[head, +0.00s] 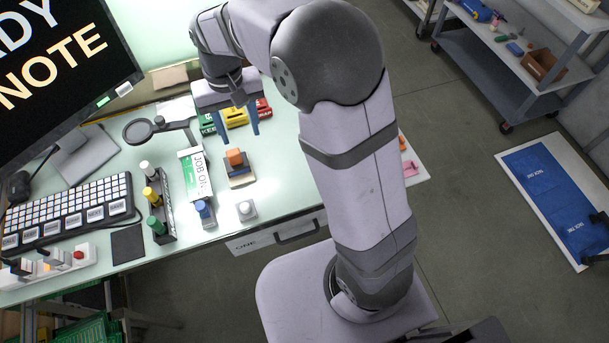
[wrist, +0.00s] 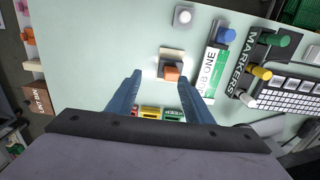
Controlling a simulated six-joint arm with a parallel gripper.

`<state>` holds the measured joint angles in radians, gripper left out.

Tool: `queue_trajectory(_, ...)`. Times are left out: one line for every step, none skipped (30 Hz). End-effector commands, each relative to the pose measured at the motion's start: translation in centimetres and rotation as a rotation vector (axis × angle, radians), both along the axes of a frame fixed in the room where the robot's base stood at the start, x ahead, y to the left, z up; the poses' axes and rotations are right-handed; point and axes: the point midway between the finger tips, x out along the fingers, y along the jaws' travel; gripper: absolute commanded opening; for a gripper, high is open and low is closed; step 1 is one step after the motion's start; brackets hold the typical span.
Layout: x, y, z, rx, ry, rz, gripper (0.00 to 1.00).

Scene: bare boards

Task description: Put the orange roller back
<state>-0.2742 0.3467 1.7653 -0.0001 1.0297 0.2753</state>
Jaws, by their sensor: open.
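A small orange piece (head: 235,157), the only likely orange roller near my gripper, sits on a beige and dark base (head: 240,174) on the desk. It also shows in the wrist view (wrist: 171,73), just beyond and between my fingertips; its exact shape is too small to tell. My gripper (head: 238,128) is open and empty, its two blue fingers pointing down above the desk, behind the orange piece in the head view. In the wrist view the fingers (wrist: 160,84) stand wide apart. No contact with the orange piece shows.
Red, yellow and green boxes (head: 235,117) stand behind the orange piece. A JOB ONE card (head: 195,173), a blue-topped item (head: 204,212), a white knob (head: 246,209) and a marker rack (head: 165,205) are close by. A magnifier (head: 140,130) and keyboard (head: 75,212) lie left.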

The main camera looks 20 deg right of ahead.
Motion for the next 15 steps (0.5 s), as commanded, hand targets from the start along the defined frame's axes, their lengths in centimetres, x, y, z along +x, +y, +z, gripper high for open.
queue_trajectory(-1.2,-1.4,0.0,0.000,0.000,-0.005,0.47)
queue_trajectory(-1.9,-2.1,-0.2,0.000,0.000,-0.006,0.47)
queue_trajectory(-3.0,-3.2,-0.4,0.000,0.000,-0.006,0.47)
queue_trajectory(-3.9,-4.0,-0.6,0.000,0.000,-0.007,0.47)
queue_trajectory(-4.9,-4.7,-0.8,0.000,-0.001,-0.007,0.47)
queue_trajectory(-6.1,-5.7,-1.1,0.000,-0.001,-0.006,0.47)
queue_trajectory(-7.1,-6.4,-1.4,0.000,-0.002,-0.007,0.47)
queue_trajectory(-8.1,-7.0,-1.6,0.000,-0.002,-0.006,0.47)
queue_trajectory(-9.4,-7.8,-2.0,0.000,-0.002,-0.007,0.47)
queue_trajectory(-10.4,-8.3,-2.3,0.000,-0.003,-0.006,0.47)
queue_trajectory(-11.4,-8.8,-2.6,-0.001,-0.002,-0.006,0.47)
queue_trajectory(-12.5,-9.3,-2.9,0.000,-0.003,-0.005,0.47)
queue_trajectory(-13.3,-9.7,-3.2,-0.001,-0.003,-0.005,0.47)
queue_trajectory(-14.1,-10.0,-3.4,-0.001,-0.003,-0.004,0.47)
queue_trajectory(-15.0,-10.3,-3.8,-0.001,-0.001,-0.003,0.47)
